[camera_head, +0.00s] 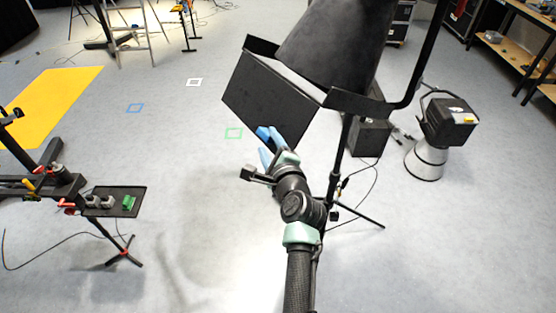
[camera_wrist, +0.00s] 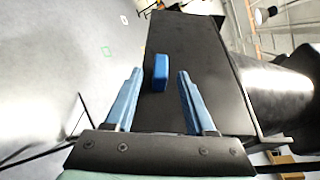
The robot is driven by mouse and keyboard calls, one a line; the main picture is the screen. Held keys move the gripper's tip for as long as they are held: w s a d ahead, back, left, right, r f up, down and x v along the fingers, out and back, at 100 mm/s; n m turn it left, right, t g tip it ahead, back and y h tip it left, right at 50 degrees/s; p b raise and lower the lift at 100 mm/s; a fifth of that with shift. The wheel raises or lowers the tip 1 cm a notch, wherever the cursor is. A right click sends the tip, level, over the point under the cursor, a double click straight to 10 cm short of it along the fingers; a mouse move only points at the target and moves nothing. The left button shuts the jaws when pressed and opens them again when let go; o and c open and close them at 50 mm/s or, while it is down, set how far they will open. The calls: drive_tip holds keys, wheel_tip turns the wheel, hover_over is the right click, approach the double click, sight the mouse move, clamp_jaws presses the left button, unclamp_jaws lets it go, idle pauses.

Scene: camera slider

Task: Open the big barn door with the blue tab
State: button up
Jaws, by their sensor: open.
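The big barn door (camera_head: 262,92) is a flat black panel hinged at the mouth of the black lamp (camera_head: 335,45), tilted in the head view. In the wrist view the door (camera_wrist: 195,45) fills the middle, and the blue tab (camera_wrist: 161,72) stands on its face. My gripper (camera_wrist: 160,78) is open, its two light blue fingers on either side of the tab, with a visible gap to each. In the head view my gripper (camera_head: 268,146) is at the door's lower edge. Blue parts overlap there, so tab and fingertips are hard to separate.
The lamp is on a black stand (camera_head: 340,165) with spread legs. A second lamp (camera_head: 445,122) rests on the floor at right, near a black case (camera_head: 368,137). A black rig with a small tray (camera_head: 118,190) stands at left. Open floor lies between.

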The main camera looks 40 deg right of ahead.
drive_tip(key=b+v, duration=0.1)
drive_tip(key=v, duration=0.7)
drive_tip(key=shift+s, duration=0.25)
drive_tip(key=shift+w+a+r, duration=0.1)
drive_tip(key=w+a+r+n+t+b, duration=0.1)
drive_tip(key=a+r+n+t+b, duration=0.1)
drive_tip(key=a+r+n, duration=0.4)
drive_tip(key=w+a+r+n+t+y+b, duration=0.1)
drive_tip(key=a+r+n+t+b, duration=0.15)
drive_tip(key=r, duration=0.65)
drive_tip(key=w+a+r+n+t+b, duration=0.1)
drive_tip(key=a+r+n+t, duration=0.1)
drive_tip(key=a+r+n, duration=0.4)
drive_tip(key=s+a+r+n+t+y+b, duration=0.2)
drive_tip(key=s+a+r+n, duration=0.3)
drive_tip(key=r, duration=0.4)
drive_tip(key=s+a+r+n+t+y+b, duration=0.1)
drive_tip(key=s+a+r+n+t+b, duration=0.1)
drive_tip(key=s+a+r+n+t, duration=0.2)
drive_tip(key=s+a+r+n, duration=0.2)
drive_tip(key=s+r+n, duration=0.2)
drive_tip(key=r, duration=0.1)
drive_tip(key=shift+s+a+y, duration=0.25)
drive_tip(key=shift+s+y, duration=0.05)
drive_tip(key=shift+y, duration=0.1)
drive_tip(key=shift+f+n, duration=0.15)
drive_tip(key=shift+n, duration=0.1)
